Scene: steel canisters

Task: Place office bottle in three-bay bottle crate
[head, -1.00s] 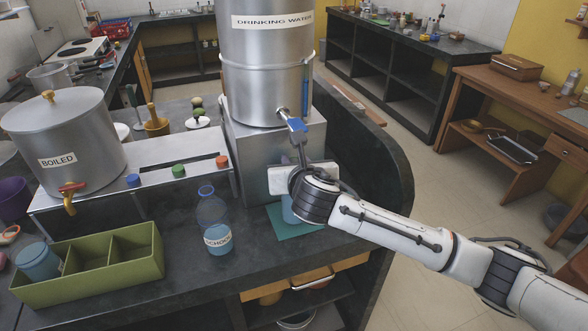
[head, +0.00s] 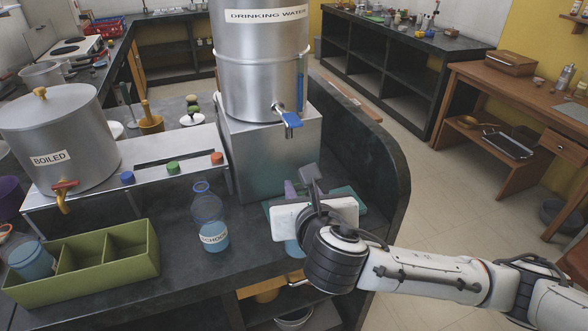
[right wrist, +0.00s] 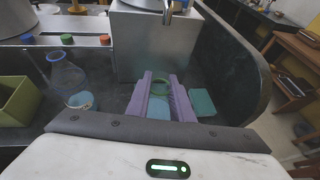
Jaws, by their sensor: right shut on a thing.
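My right gripper (head: 300,184) is low in front of the drinking water drum's stand. In the right wrist view its purple fingers (right wrist: 161,84) are shut on a clear bottle with a green rim and blue contents (right wrist: 158,106). In the head view this bottle (head: 293,248) is mostly hidden behind my wrist, its label unseen; I take it for the office bottle. The green three-bay crate (head: 105,281) is at the front left. A blue-filled bottle (head: 30,262) stands in its left bay; the middle and right bays look empty. My left gripper is not in view.
A bottle labelled SCHOOL (head: 211,225) stands between the crate and my right gripper. A bench with coloured caps (head: 173,168) and the BOILED pot (head: 55,140) are behind. The drum's blue-handled tap (head: 290,118) hangs above. A teal mat (head: 350,200) lies beside the gripper.

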